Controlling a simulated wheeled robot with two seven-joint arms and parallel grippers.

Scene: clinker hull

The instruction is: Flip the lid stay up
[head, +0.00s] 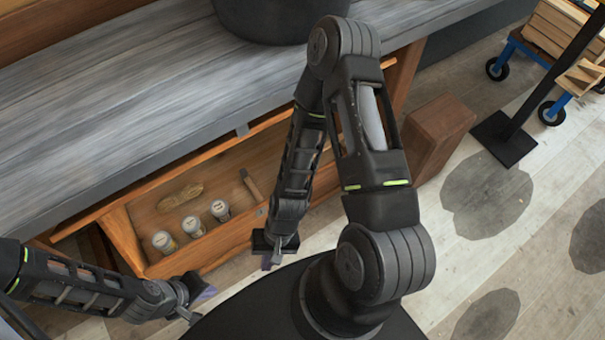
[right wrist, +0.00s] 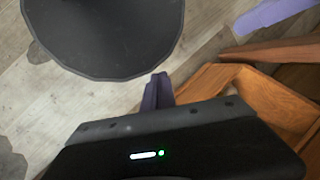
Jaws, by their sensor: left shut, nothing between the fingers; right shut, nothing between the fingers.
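An open wooden chest (head: 185,250) sits under the grey plank top, in the middle left of the head view. I cannot surely pick out the lid stay. A small grey metal piece (head: 262,211) shows on the chest's front rim, near my right gripper, and another (head: 243,130) on the plank edge above. My right gripper (head: 269,262) is shut and empty just in front of the chest's front right side. Its purple fingers also show together in the right wrist view (right wrist: 158,91). My left gripper (head: 203,296) is shut and empty, low in front of the chest.
Inside the chest are several small jars (head: 192,226), a tan bundle (head: 181,196) and a slim brown stick (head: 251,185). The plank top (head: 110,110) overhangs the chest. A wooden block (head: 436,135) stands on the right.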

